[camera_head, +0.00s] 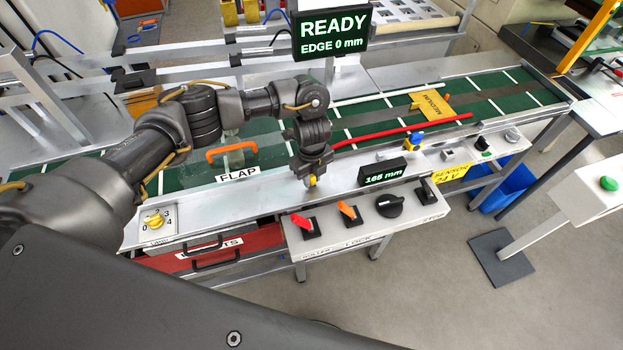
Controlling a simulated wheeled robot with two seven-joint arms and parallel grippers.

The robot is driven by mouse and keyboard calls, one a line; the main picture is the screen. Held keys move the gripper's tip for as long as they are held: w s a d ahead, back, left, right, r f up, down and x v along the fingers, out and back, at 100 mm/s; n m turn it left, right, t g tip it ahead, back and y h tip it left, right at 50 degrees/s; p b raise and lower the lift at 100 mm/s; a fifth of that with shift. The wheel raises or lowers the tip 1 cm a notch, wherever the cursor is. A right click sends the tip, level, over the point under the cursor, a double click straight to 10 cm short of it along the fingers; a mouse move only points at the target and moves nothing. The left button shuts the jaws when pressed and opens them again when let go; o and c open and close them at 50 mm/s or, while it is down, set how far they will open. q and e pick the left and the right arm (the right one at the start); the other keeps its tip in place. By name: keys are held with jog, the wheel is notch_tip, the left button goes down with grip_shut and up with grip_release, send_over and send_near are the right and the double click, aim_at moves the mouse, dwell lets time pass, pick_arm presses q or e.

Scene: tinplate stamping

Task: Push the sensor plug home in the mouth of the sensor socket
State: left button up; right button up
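My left gripper (312,178) points down over the pale front rail of the line, left of the 165 mm display. A small yellow bit shows at its fingertips; I cannot tell whether it is a held plug or part of the gripper, nor whether the fingers are shut. A yellow label reading SENSOR 24 V (451,173) is on the front edge at right. Small grey fittings (447,156) sit above it; the sensor socket may be among them, too small to tell. A blue and yellow part (414,141) stands on the rail nearby. My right gripper is not in view.
A control panel with red lever (302,222), orange lever (348,211) and black knob (390,205) lies in front of the gripper. The 165 mm display (382,173) stands to its right. A red bar (400,132) crosses the green belt (375,118). An orange handle (231,149) is at left.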

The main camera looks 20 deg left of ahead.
pick_arm(q)
grip_shut()
jog(key=shift+r, duration=0.1)
jog(key=shift+r, duration=0.45)
notch_tip(320, 180, up, 3)
jog(key=shift+f+p, duration=0.2)
jog(key=shift+p, duration=0.15)
jog(key=s+a+r+b, duration=0.3)
jog(key=s+r, duration=0.6)
jog(key=s, duration=0.4)
jog(key=shift+s+r, duration=0.2)
jog(key=shift+s, duration=0.15)
